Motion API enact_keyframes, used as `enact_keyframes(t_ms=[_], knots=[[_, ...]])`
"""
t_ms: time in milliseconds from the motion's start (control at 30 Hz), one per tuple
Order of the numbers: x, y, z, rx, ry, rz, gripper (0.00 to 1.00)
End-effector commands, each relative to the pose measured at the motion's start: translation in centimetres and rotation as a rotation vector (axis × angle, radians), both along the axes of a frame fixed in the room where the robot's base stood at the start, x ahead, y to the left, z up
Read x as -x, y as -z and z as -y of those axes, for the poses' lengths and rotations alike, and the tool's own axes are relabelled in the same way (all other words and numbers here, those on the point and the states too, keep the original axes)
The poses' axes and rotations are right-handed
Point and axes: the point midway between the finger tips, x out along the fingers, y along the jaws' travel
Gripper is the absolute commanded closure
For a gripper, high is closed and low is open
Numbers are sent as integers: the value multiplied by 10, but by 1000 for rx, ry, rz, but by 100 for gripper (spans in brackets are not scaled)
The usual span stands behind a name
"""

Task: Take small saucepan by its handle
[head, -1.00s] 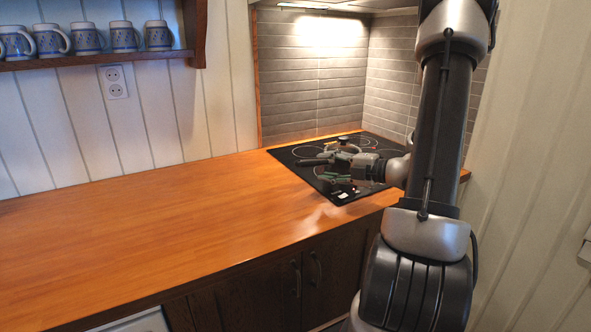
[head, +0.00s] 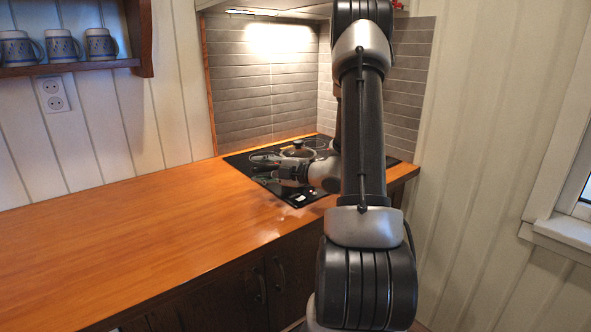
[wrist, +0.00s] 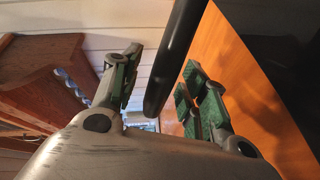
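The small saucepan (head: 299,152) stands on the black cooktop in the head view, its lid knob showing. My gripper (head: 278,171) is in front of it at the cooktop's near side, low over the surface. In the wrist view a long black handle (wrist: 178,50) runs from the top edge down between the two fingers of my gripper (wrist: 162,75). The green-padded fingers are spread, with visible gaps on both sides of the handle. The saucepan's body is not clear in the wrist view, and the arm hides part of the cooktop in the head view.
The cooktop (head: 300,200) is set into an orange wooden counter (head: 130,215), which is bare to the left. A grey tiled wall (head: 240,80) rises behind it. A shelf (head: 80,68) with blue mugs hangs at the upper left.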

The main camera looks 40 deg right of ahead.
Motion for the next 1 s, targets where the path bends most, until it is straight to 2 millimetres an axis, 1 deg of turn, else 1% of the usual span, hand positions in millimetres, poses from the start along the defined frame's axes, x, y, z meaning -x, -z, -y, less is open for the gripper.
enact_keyframes(t_ms=[33, 167, 200, 233, 733, 867, 967, 1000], knots=[[0, 0, 0, 0, 0, 0, 67], [0, 0, 0, 0, 0, 0, 90], [0, 0, 0, 0, 0, 0, 98], [0, 0, 0, 0, 0, 0, 100], [0, -3, 0, 2, 0, 2, 100], [0, -15, 0, 5, 0, 5, 100], [0, -31, 0, 6, -1, 8, 100], [0, -39, 0, 7, -1, 8, 100]])
